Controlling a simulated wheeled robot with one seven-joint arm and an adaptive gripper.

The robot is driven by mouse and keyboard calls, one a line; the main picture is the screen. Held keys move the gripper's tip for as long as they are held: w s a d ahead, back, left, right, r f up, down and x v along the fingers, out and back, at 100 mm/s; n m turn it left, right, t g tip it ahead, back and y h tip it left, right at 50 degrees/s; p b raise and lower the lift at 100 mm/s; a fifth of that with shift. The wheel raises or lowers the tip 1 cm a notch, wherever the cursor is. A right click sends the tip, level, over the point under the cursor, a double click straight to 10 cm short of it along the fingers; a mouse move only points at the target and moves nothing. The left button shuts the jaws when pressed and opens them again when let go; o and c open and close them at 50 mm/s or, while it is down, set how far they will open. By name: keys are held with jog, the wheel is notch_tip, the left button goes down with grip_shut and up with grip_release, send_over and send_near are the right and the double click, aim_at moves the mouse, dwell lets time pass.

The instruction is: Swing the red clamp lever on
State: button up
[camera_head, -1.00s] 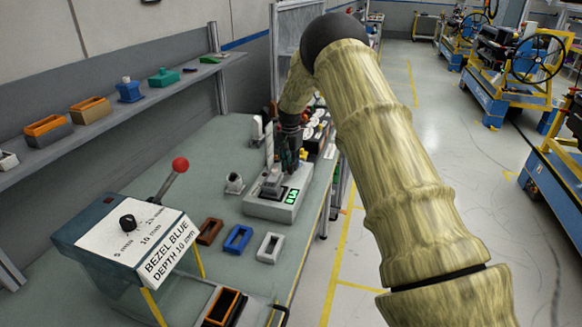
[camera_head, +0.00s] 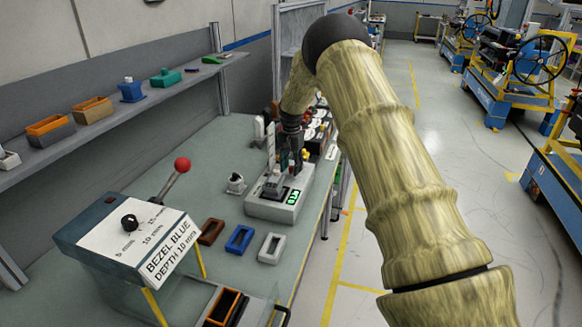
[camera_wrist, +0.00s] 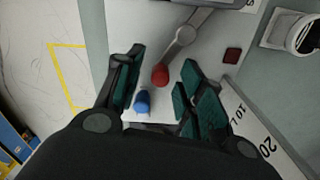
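In the wrist view a grey lever arm (camera_wrist: 180,42) turns on a round pivot and ends in a red knob (camera_wrist: 160,75). The knob lies between the fingers of my gripper (camera_wrist: 162,82), nearer their tips. A smaller blue knob (camera_wrist: 142,98) sits beside it, closer to the left finger. The fingers have teal pads and are open; no contact with the red knob is visible. In the head view my gripper (camera_head: 291,158) points down over the back of the grey fixture (camera_head: 280,207) with a green display. The clamp lever is hard to make out there.
A box with its own red-ball lever (camera_head: 182,164) and a "BEZEL BLUE DEPTH 10 mm" sign stands at front left. Brown, blue (camera_head: 239,239) and white frames lie before the fixture. A small round white-grey part (camera_head: 236,183) stands left of it.

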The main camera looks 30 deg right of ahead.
notch_tip(320, 180, up, 12)
jog(key=shift+f, duration=0.15)
dwell(0.3)
